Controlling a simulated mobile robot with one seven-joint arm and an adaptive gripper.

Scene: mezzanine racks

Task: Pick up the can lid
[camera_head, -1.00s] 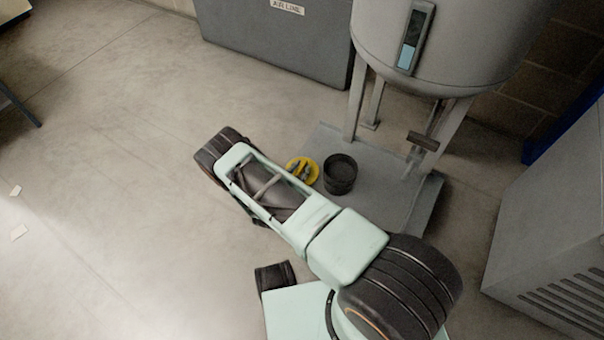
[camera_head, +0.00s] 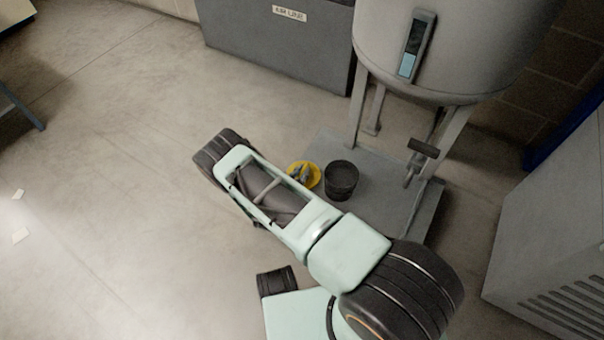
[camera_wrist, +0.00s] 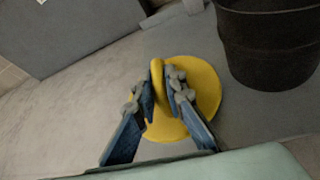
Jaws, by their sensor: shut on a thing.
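The can lid is a round yellow disc with a raised yellow grip, seen in the wrist view (camera_wrist: 205,88). My gripper (camera_wrist: 163,82) has blue fingers with grey jointed tips, and they are shut on the raised grip from both sides. In the head view the lid (camera_head: 313,183) shows beside my arm, with my gripper (camera_head: 301,175) over it. The lid is close to the grey platform; I cannot tell whether it still touches it.
A dark open can (camera_head: 341,181) stands on the grey platform (camera_head: 385,208) just right of the lid. A large tank (camera_head: 450,45) on legs rises behind. A grey cabinet (camera_head: 555,220) is at the right. Open floor (camera_head: 100,150) lies to the left.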

